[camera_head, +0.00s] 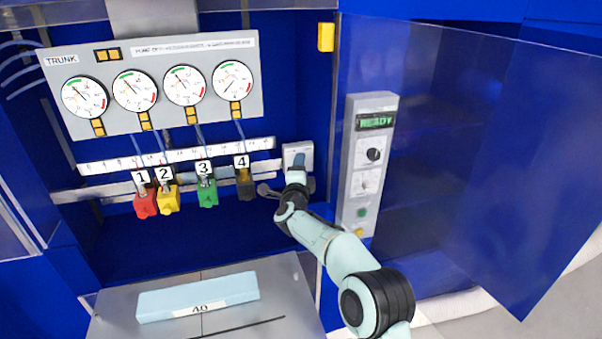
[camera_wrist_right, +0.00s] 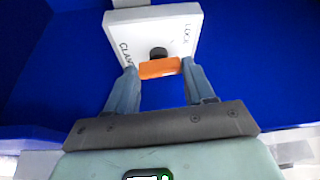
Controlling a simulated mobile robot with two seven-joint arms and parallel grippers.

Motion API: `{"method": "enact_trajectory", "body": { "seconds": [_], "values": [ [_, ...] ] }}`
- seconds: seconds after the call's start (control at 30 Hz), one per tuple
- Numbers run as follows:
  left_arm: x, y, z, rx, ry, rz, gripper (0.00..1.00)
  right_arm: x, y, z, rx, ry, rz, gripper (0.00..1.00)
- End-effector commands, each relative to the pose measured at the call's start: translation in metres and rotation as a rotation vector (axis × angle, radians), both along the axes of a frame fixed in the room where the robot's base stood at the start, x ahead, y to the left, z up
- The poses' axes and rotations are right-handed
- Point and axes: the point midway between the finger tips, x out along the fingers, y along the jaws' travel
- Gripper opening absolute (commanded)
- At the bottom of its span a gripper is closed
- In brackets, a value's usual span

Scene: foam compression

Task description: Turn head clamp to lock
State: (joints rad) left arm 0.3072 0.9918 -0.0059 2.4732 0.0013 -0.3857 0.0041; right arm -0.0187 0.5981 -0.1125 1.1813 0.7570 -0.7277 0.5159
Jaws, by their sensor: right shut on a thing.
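The head clamp is a pale square plate (camera_wrist_right: 172,22) with a black hub (camera_wrist_right: 158,52) and an orange handle (camera_wrist_right: 160,68). The plate is marked CLAMP on its left and LOCK on its right in the right wrist view. In the head view the plate (camera_head: 304,149) sits on the blue back wall, right of the numbered connectors; my gripper hides its handle there. My right gripper (camera_wrist_right: 159,67) is shut on the orange handle, one finger at each end. The right gripper (camera_head: 298,163) also shows against the plate in the head view. My left gripper is not in view.
A grey control panel (camera_head: 363,205) reading READY stands close right of my arm. A clear blue-tinted door (camera_head: 490,150) is open at the right. Coloured connectors (camera_head: 207,195) hang left of the clamp below a gauge board (camera_head: 160,120). A light blue foam block (camera_head: 180,300) lies on the grey table.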

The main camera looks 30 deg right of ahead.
Motion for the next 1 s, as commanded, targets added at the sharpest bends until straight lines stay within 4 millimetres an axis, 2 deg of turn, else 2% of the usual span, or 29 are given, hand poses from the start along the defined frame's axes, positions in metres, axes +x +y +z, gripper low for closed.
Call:
{"method": "enact_trajectory", "body": {
  "seconds": [0.5, 0.7, 1.0],
  "values": [
    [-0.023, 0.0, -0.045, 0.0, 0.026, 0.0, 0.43, -0.001, -0.001, -0.005, -0.448, 0.103, 0.0, 0.23],
    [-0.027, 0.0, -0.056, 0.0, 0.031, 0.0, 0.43, -0.001, -0.002, -0.005, -0.565, 0.131, 0.0, 0.23],
    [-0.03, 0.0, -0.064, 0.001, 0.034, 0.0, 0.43, -0.001, -0.003, -0.005, -0.652, 0.154, 0.0, 0.23]
  ]
}}
